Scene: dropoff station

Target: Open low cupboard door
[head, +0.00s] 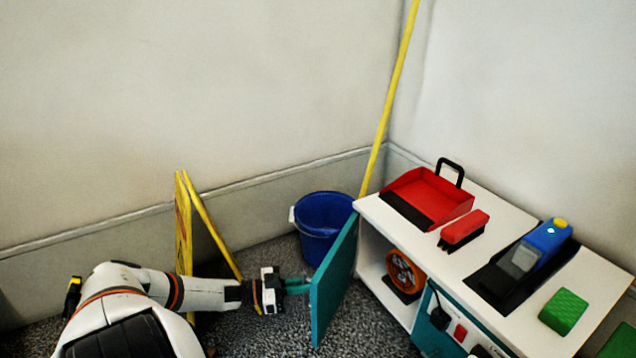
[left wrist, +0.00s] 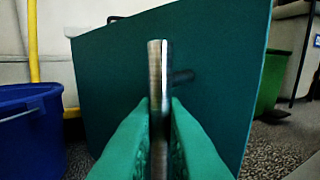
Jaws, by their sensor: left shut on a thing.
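The low cupboard (head: 455,272) is white, with a teal door (head: 333,277) that stands swung open, its inside shelf space showing. My left gripper (head: 299,286) reaches the door's outer face from the left. In the left wrist view its teal fingers (left wrist: 160,140) are shut on the metal bar handle (left wrist: 159,70), which stands upright in front of the door panel (left wrist: 215,75). The handle is hidden in the head view. My right gripper is in neither view.
An orange-brown reel (head: 405,272) sits inside the cupboard. A red dustpan (head: 428,196), red brush (head: 463,229), blue-and-grey device (head: 540,248) and green block (head: 563,311) lie on top. A blue bucket (head: 322,225) stands behind the door; a yellow folding sign (head: 184,225) stands behind my arm.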

